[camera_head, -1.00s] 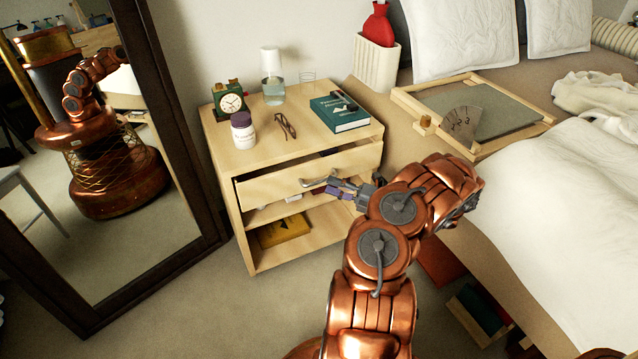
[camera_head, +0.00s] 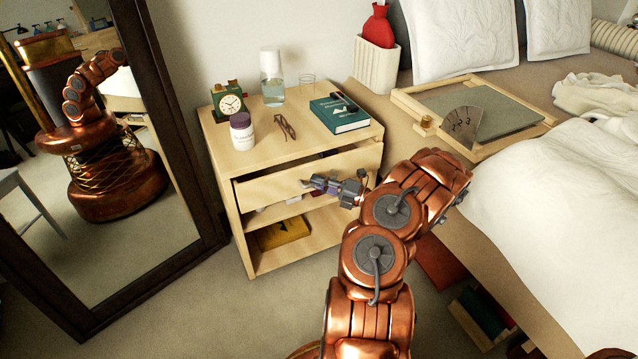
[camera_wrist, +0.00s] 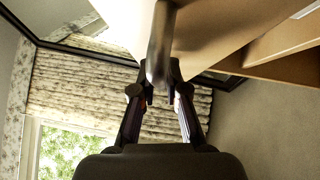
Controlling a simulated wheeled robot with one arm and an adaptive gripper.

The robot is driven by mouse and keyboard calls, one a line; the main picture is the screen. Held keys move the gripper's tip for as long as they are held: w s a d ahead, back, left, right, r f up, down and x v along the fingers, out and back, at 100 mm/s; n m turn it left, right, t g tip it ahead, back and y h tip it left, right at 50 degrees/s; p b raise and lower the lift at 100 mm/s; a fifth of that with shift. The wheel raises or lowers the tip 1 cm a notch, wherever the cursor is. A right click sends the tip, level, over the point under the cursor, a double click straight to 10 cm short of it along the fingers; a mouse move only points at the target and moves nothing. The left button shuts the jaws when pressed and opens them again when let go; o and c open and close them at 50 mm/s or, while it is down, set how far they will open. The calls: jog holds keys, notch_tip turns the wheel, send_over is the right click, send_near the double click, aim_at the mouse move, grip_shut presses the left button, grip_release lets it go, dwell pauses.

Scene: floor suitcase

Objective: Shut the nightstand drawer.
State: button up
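The wooden nightstand (camera_head: 222,163) stands between the mirror and the bed. Its upper drawer (camera_head: 268,188) is partly open, with a dark gap above its front. My gripper (camera_head: 318,184) is at the middle of the drawer front, at the metal handle. In the wrist view the handle (camera_wrist: 159,45) runs between the two fingers. The fingers (camera_wrist: 160,88) lean inward and appear closed on the handle. My gripper hides most of the handle in the head view.
A clock (camera_head: 230,103), a white jar (camera_head: 242,132), a bottle (camera_head: 271,80), glasses (camera_head: 286,127) and a green book (camera_head: 340,114) stand or lie on the nightstand top. A yellow item (camera_head: 283,234) lies on the open shelf below. The bed (camera_head: 560,215) is close on the right; a mirror (camera_head: 185,140) stands left.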

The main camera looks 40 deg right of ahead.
grip_shut()
jog(key=w, duration=0.1)
jog(key=w+d+p, duration=0.1)
jog(key=w, duration=0.1)
jog(key=shift+w, duration=0.2)
jog(key=shift+w+d, duration=0.35)
jog(key=shift+w, duration=0.05)
jog(key=o, duration=0.6)
grip_release()
jog(key=shift+w, duration=0.1)
jog(key=shift+c, duration=0.2)
jog(key=shift+a, duration=0.1)
